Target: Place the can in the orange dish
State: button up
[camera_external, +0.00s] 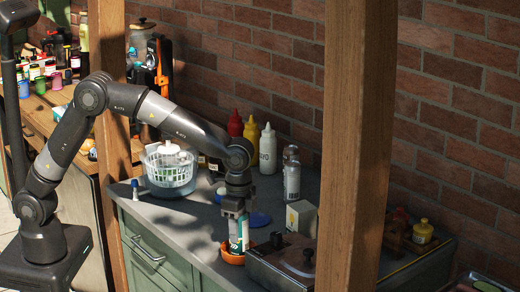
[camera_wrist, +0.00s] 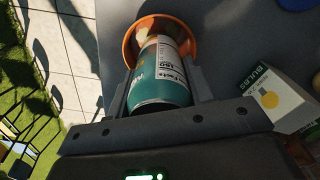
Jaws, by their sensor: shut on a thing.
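The can (camera_external: 237,233) is teal and white with printed text. In the external view it stands roughly upright, with its lower end at the orange dish (camera_external: 228,258) near the counter's front edge. In the wrist view the can (camera_wrist: 161,80) lies between the fingers of my gripper (camera_wrist: 160,92), and the orange dish (camera_wrist: 128,46) shows around its far end. My gripper (camera_external: 236,213) is shut on the can from above. Whether the can's bottom touches the dish floor is hidden.
A metal lidded pan (camera_external: 278,268) stands close right of the dish, with a white box (camera_external: 301,217) behind it. A salad spinner (camera_external: 170,172) is at left. Sauce bottles (camera_external: 268,150) line the wall. A wooden post (camera_external: 355,130) blocks part of the counter.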

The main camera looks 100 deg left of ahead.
jog(key=o, duration=1.2)
jog(key=shift+o, duration=0.2)
notch_tip(320, 180, up, 12)
jog(key=s+a+r+n+t, duration=0.1)
jog(key=s+r, duration=0.3)
jog(key=s, duration=0.5)
jog(key=s+r+n+t, duration=0.1)
jog(key=s+r+t, duration=0.15)
jog(key=s, duration=0.65)
jog(key=s+f+t, duration=0.1)
jog(key=s+f, duration=0.2)
jog(key=s, duration=0.7)
jog(key=s+a+f+n+t, duration=0.1)
jog(key=s+f, duration=0.1)
jog(key=s, duration=0.8)
jog(key=shift+a+f+n, duration=0.15)
jog(key=shift+f+n, duration=0.15)
jog(key=shift+f, duration=0.1)
